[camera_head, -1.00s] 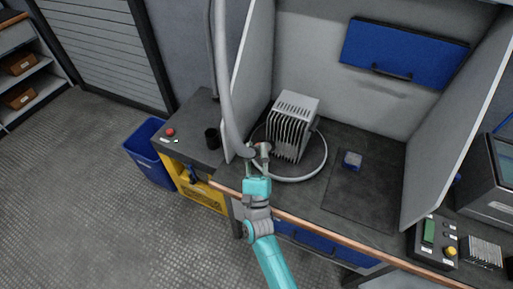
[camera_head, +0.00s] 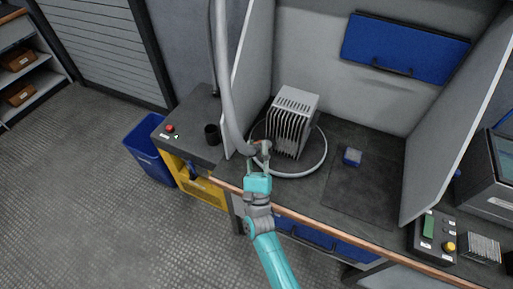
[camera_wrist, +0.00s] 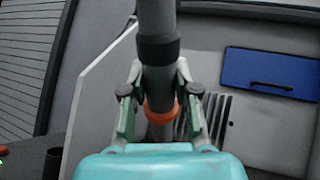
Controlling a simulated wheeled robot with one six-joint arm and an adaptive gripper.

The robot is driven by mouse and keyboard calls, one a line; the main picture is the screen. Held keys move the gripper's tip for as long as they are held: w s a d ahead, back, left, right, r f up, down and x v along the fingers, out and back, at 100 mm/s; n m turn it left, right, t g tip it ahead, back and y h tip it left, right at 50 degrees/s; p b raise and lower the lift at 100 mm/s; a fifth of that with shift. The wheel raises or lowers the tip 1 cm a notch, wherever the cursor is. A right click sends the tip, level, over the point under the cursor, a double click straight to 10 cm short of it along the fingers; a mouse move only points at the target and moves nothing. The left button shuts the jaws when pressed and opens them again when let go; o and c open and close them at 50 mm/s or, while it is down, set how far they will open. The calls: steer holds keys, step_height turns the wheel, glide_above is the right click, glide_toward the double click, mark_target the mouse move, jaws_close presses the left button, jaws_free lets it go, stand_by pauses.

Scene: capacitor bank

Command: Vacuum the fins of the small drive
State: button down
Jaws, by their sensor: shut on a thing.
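The small drive (camera_head: 292,122) is a grey box with upright fins on its front, standing on the bench inside a pale ring (camera_head: 322,158). Part of its fins (camera_wrist: 217,118) shows behind my gripper in the wrist view. The grey vacuum hose (camera_head: 226,85) hangs from above and runs down to my gripper (camera_head: 260,158). My gripper (camera_wrist: 160,100) is shut on the hose's dark end piece (camera_wrist: 158,52), which has an orange collar (camera_wrist: 160,113). It is just in front and left of the drive. The nozzle's tip is hidden behind my gripper's body.
Pale booth walls (camera_head: 440,125) stand at both sides. A black cup (camera_head: 211,135) and red button (camera_head: 169,128) are on the left cabinet. A button box (camera_head: 436,237) is at lower right.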

steer(key=shift+s+d, duration=0.35)
steer(key=shift+d, duration=0.5)
steer(key=shift+s+d, duration=0.3)
steer(key=shift+d, duration=0.7)
steer(key=shift+s+d, duration=0.35)
steer(key=shift+d, duration=0.5)
steer(key=shift+s+d, duration=0.3)
steer(key=shift+d, duration=0.5)
steer(key=shift+f, duration=0.1)
steer(key=shift+f, duration=1.75)
steer(key=shift+w+a, duration=0.1)
steer(key=shift+a, duration=0.1)
steer(key=shift+w+a, duration=0.3)
steer(key=shift+a, duration=0.55)
steer(key=shift+w+a, duration=0.3)
steer(key=shift+a, duration=0.6)
